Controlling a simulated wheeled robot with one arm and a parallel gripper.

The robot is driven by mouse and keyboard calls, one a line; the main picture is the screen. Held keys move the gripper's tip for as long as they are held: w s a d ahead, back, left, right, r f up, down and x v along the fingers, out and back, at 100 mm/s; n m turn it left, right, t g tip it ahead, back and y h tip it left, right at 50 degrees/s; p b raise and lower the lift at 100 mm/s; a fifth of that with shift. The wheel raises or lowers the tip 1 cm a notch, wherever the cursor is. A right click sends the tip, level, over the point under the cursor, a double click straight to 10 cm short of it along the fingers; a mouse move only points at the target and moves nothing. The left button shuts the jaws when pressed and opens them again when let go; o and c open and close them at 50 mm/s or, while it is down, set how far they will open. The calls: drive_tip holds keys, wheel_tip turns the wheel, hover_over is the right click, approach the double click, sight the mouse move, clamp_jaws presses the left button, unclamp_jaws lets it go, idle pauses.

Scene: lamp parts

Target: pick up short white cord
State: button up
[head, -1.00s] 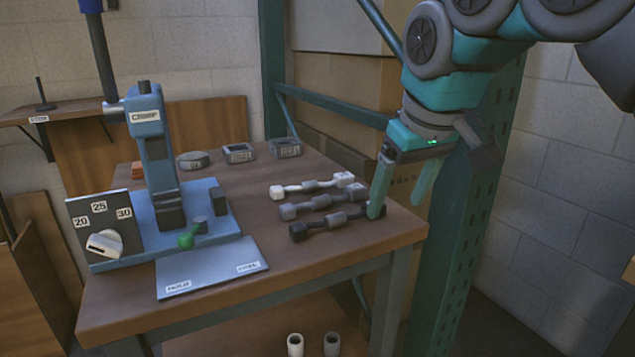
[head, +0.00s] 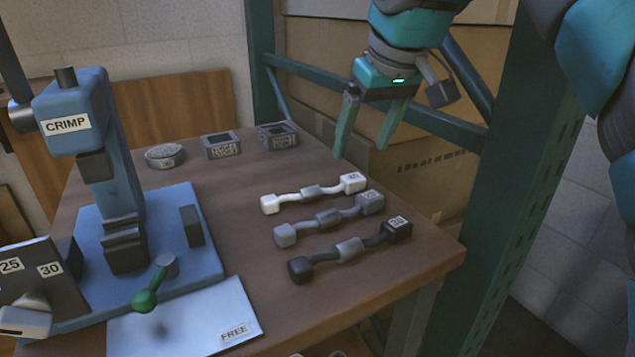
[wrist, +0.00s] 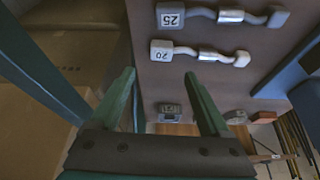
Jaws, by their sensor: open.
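The short white cord (head: 289,197) lies on the table, farthest back of three cords, with white end blocks and a grey sleeve in its middle. It also shows in the wrist view (wrist: 182,50), ahead of the fingertips and mostly to their right, its labelled block nearest. My gripper (head: 360,152) is open and empty, above and behind the cord's right end near the table's far right edge. In the wrist view the two teal fingers (wrist: 160,75) are spread with nothing between them, apart from the cord.
A grey cord (head: 328,218) and a dark cord (head: 350,249) lie in front of the white one. A blue crimp press (head: 120,160) stands left. Several small grey parts (head: 221,146) sit at the back. A green rack post (head: 510,180) and boxes (head: 430,180) stand beyond the table's right side.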

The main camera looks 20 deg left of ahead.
sight(350, 174)
drive_tip(key=shift+x, duration=3.45)
drive_tip(key=shift+c, duration=0.2)
clamp_jaws()
